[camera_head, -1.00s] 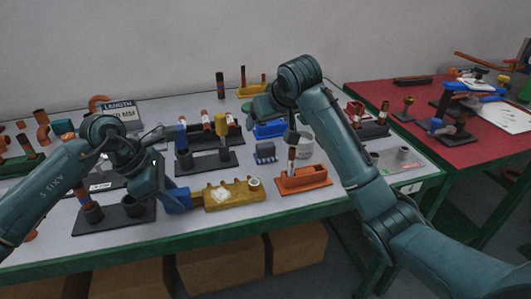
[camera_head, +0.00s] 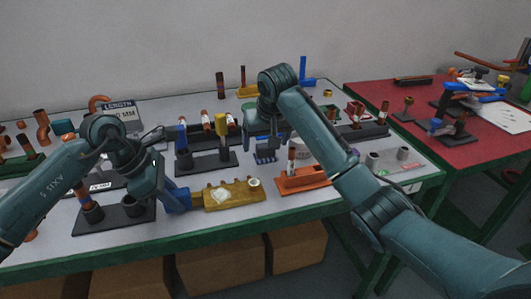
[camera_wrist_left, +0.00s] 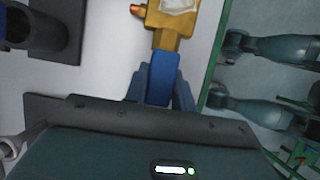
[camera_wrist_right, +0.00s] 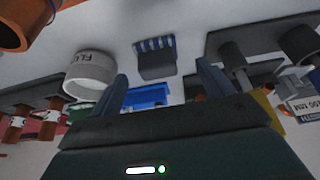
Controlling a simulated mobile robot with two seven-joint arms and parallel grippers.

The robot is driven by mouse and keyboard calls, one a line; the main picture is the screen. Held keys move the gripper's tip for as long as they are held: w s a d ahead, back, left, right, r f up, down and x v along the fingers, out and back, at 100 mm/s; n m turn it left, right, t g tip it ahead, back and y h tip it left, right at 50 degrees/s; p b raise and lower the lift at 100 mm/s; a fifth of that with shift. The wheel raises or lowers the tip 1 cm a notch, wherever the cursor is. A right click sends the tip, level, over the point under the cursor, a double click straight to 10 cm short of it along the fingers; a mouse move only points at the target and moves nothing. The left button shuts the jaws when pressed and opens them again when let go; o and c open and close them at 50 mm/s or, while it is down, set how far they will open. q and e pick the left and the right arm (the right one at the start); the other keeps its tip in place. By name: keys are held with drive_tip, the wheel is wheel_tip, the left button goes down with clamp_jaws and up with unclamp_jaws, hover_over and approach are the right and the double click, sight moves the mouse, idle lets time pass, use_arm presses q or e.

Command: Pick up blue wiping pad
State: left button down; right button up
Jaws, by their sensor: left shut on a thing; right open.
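The blue wiping pad (camera_head: 265,156), a small ridged blue-grey block, lies on the grey table right of the black double holder. It also shows in the right wrist view (camera_wrist_right: 156,60), ahead of the open fingers and between their lines. My right gripper (camera_head: 263,140) is open and empty, over or just behind the pad, partly covering it in the head view; I cannot tell the exact gap. My left gripper (camera_head: 172,198) is shut on the blue handle (camera_wrist_left: 162,78) of a yellow fixture (camera_head: 232,194) near the table's front edge.
An orange holder (camera_head: 304,182) with an upright copper part stands right of the pad. A white cup (camera_wrist_right: 90,74) is close beside the right gripper. A black double holder (camera_head: 207,162) stands to the left. A blue bin (camera_wrist_right: 146,96) also shows in the right wrist view.

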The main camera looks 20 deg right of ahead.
sight(265, 144)
drive_tip(key=x, duration=0.4)
drive_tip(key=shift+d, duration=0.15)
drive_tip(key=shift+c, duration=0.4)
drive_tip(key=c, duration=1)
drive_tip(key=shift+r, duration=0.1)
wheel_tip(265, 144, up, 10)
drive_tip(key=shift+f, duration=0.1)
